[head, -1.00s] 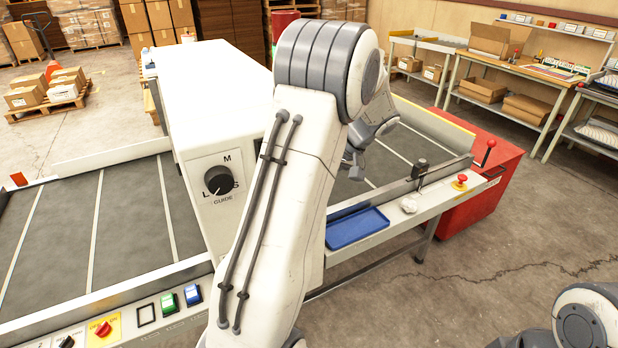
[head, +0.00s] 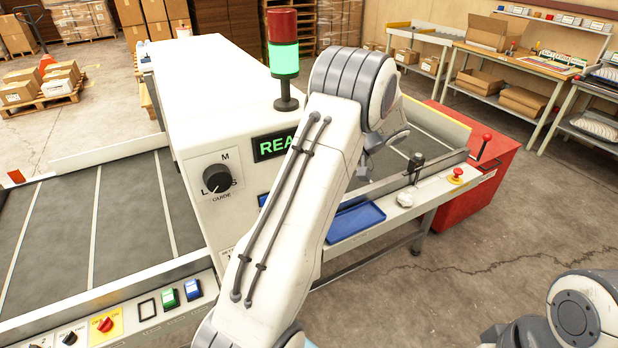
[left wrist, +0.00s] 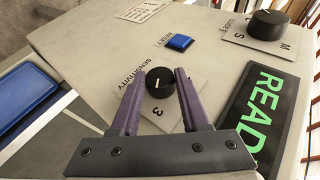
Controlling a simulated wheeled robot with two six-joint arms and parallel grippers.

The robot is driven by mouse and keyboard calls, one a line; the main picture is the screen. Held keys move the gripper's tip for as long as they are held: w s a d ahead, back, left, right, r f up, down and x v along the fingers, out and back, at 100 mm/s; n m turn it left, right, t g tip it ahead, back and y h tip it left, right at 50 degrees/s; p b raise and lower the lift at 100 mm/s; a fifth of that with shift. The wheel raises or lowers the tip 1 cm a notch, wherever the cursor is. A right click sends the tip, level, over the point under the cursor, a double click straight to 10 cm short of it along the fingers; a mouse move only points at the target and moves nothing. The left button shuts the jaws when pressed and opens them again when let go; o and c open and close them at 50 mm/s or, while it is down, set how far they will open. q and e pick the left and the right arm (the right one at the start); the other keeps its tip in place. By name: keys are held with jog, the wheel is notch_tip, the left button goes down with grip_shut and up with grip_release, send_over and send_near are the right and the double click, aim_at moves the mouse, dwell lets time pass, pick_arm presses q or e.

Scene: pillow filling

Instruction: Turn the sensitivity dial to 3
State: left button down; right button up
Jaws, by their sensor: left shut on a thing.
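In the left wrist view the black sensitivity dial (left wrist: 159,83) sits on a pale plate marked SENSITIVITY. A 3 (left wrist: 160,112) is printed on the plate, on the side nearer my gripper. The dial carries a short white mark, but I cannot tell exactly which number it points at. My left gripper (left wrist: 160,76) has its purple fingers on either side of the dial, shut on it. In the head view my left arm hides the dial and the gripper tips. My right gripper is out of view.
In the left wrist view a blue RESET button (left wrist: 179,41), a GUIDE dial (left wrist: 268,24) and a green-lit READY display (left wrist: 262,110) surround the plate. A signal tower (head: 284,58) glows green on the machine. A blue tray (head: 354,222) is by the arm.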

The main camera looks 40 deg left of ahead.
pick_arm(q)
jog(key=shift+c, duration=2)
grip_release()
jog(key=b+v, duration=0.1)
jog(key=v, duration=0.9)
jog(key=shift+d+r+b, duration=0.15)
jog(key=shift+d+b, duration=0.05)
jog(key=shift+b, duration=0.15)
jog(key=shift+w, duration=0.15)
